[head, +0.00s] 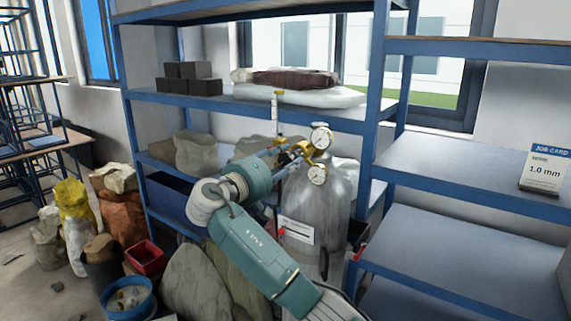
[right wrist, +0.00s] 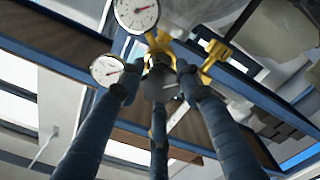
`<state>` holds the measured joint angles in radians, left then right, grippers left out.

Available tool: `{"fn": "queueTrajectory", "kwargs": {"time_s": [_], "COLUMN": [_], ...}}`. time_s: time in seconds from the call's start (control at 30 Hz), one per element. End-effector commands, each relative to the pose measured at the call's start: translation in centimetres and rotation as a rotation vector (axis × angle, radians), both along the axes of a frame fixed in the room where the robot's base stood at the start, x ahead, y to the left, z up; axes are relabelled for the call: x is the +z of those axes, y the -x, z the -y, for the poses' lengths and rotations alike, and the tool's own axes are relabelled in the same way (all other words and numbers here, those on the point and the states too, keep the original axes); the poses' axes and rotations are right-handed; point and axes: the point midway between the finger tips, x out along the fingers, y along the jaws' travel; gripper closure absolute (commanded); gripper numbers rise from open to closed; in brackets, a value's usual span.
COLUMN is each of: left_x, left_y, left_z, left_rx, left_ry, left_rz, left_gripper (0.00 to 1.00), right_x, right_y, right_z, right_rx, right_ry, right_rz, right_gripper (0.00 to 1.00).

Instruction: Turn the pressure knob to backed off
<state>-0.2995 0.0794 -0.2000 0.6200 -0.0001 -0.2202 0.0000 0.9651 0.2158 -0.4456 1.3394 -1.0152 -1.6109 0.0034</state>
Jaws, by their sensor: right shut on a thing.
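A grey gas cylinder (head: 318,215) stands in front of the shelves, with a brass regulator (head: 300,152) on top. The regulator bears two round white gauges, an upper one (head: 321,138) and a lower one (head: 317,174). Both gauges also show in the right wrist view. My right gripper (head: 281,160) reaches the regulator from the left. In the right wrist view its three dark fingers close around the dark grey pressure knob (right wrist: 158,85). The knob is hidden behind the gripper in the head view, and its setting cannot be read. My left gripper is not in view.
An upright flowmeter tube (head: 276,114) rises close beside the gripper. Blue shelves (head: 240,103) with sacks and dark blocks stand behind. Sacks, a blue bucket (head: 128,297) and a red bin (head: 146,258) crowd the floor at left. A job card (head: 545,170) stands on the right shelf.

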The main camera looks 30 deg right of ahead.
Motion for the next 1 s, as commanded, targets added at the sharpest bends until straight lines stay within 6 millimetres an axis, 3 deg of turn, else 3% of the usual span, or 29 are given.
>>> {"fn": "queueTrajectory", "kwargs": {"time_s": [0.2,0.23,0.3,0.67,0.77,1.0], "left_x": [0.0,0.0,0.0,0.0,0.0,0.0], "left_y": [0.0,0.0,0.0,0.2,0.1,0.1], "left_z": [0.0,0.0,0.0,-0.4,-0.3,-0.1], "left_rx": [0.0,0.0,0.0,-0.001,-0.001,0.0], "left_ry": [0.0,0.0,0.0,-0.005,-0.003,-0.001], "left_rz": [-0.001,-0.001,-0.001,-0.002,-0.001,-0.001], "left_gripper": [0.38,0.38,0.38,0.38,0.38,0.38], "right_x": [-0.6,-0.6,-0.6,-0.3,-0.3,-0.4], "right_y": [0.1,0.1,0.1,0.1,0.4,2.4], "right_z": [0.0,0.0,0.0,-0.3,-1.3,-5.9], "right_rx": [-0.005,-0.005,-0.004,-0.001,0.002,0.002], "right_ry": [-0.007,-0.006,-0.005,-0.003,-0.003,-0.006], "right_rz": [-0.014,-0.014,-0.013,-0.008,-0.008,-0.008], "right_gripper": [0.92,0.62,0.48,0.46,0.46,0.46]}}
